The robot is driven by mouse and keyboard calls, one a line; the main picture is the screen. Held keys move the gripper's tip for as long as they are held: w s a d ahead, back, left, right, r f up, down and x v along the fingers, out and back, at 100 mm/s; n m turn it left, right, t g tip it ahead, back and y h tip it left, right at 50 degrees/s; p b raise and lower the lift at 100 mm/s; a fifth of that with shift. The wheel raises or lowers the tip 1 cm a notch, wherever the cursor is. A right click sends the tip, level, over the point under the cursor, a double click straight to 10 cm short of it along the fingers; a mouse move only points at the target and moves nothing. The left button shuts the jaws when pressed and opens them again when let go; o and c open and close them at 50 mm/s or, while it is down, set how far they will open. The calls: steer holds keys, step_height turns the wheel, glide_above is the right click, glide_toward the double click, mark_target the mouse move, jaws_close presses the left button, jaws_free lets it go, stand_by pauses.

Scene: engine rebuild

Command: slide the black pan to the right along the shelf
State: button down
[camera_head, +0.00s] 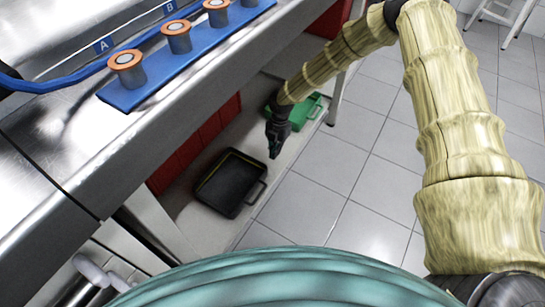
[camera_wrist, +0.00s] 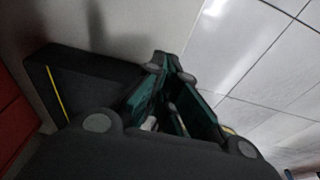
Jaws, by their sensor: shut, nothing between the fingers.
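The black pan (camera_head: 228,187) is a shallow rectangular tray with a yellow line inside and a handle on its right side. It lies on the low shelf (camera_head: 190,219) under the steel bench. In the wrist view part of the black pan (camera_wrist: 85,72) shows at the left, beyond the fingers. My gripper (camera_head: 273,155) points down just beyond the pan's far right corner, between the pan and the green container. Its fingers are shut and empty, and they also show in the wrist view (camera_wrist: 172,88). I cannot tell whether they touch the pan.
A green container (camera_head: 304,109) sits on the shelf behind my gripper. Red panels (camera_head: 207,136) stand along the shelf's back. A steel leg (camera_head: 337,100) rises near the green container. Above, the bench holds a blue strip (camera_head: 190,62) with several copper-topped cylinders. Tiled floor lies open at right.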

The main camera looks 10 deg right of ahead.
mark_target(260, 177)
steer(key=s+a+b, duration=0.2)
steer(key=s+a, duration=0.5)
steer(key=shift+f+b, duration=0.1)
steer(key=shift+b, duration=0.2)
steer(key=shift+s+a+f, duration=0.1)
steer(key=shift+s+f, duration=0.1)
steer(key=shift+f+b, duration=0.2)
steer(key=shift+b, duration=0.3)
steer(key=shift+f+p, duration=0.3)
steer(key=shift+f, duration=0.05)
steer(key=shift+s, duration=0.1)
